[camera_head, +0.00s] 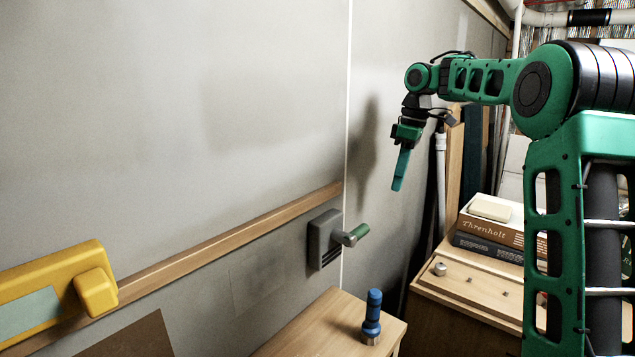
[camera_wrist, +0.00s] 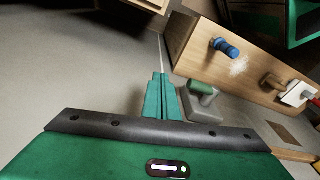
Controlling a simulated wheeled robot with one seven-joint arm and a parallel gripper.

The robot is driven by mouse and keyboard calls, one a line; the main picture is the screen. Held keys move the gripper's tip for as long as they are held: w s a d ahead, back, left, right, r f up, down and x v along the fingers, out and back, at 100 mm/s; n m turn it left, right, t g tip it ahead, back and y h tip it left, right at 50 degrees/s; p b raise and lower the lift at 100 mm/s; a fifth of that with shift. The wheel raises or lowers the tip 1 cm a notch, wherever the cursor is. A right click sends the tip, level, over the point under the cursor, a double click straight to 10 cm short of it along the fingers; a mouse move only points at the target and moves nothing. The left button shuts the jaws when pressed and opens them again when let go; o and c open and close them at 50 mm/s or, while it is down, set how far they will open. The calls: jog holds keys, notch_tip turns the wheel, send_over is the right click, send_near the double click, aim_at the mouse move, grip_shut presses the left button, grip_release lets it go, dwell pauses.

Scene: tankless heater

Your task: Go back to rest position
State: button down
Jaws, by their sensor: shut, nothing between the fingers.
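My gripper (camera_head: 400,170) hangs from my green arm in the head view, pointing down in front of the grey wall. Its green fingers are together with nothing between them. In the wrist view the fingers (camera_wrist: 162,97) also lie side by side. A grey wall box with a green-tipped lever (camera_head: 325,240) is on the wall below and to the left of my gripper. It also shows in the wrist view (camera_wrist: 203,103), just right of the fingers and apart from them.
A blue flashlight-like object (camera_head: 371,318) stands on a wooden table (camera_head: 318,327). A yellow device (camera_head: 60,285) is on the wall at left. Books (camera_head: 490,222) lie on a wooden cabinet (camera_head: 470,285) at right. Free space surrounds my gripper in front of the wall.

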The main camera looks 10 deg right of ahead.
jog(key=s+d+f+m, duration=0.1)
jog(key=s+f+m, duration=0.4)
jog(key=s, duration=0.9)
jog(key=s+d+f+m+h, duration=0.1)
jog(key=s+f+m, duration=0.4)
jog(key=s, duration=0.9)
jog(key=s+d+f+m, duration=0.1)
jog(key=s+f+m, duration=0.4)
jog(key=s, duration=1)
jog(key=shift+d+f+m+g, duration=0.3)
jog(key=shift+d+m, duration=0.05)
jog(key=shift+m, duration=0.55)
jog(key=shift+w, duration=0.1)
jog(key=shift+w+f+h, duration=0.25)
jog(key=shift+w+h, duration=0.05)
jog(key=shift+w, duration=0.2)
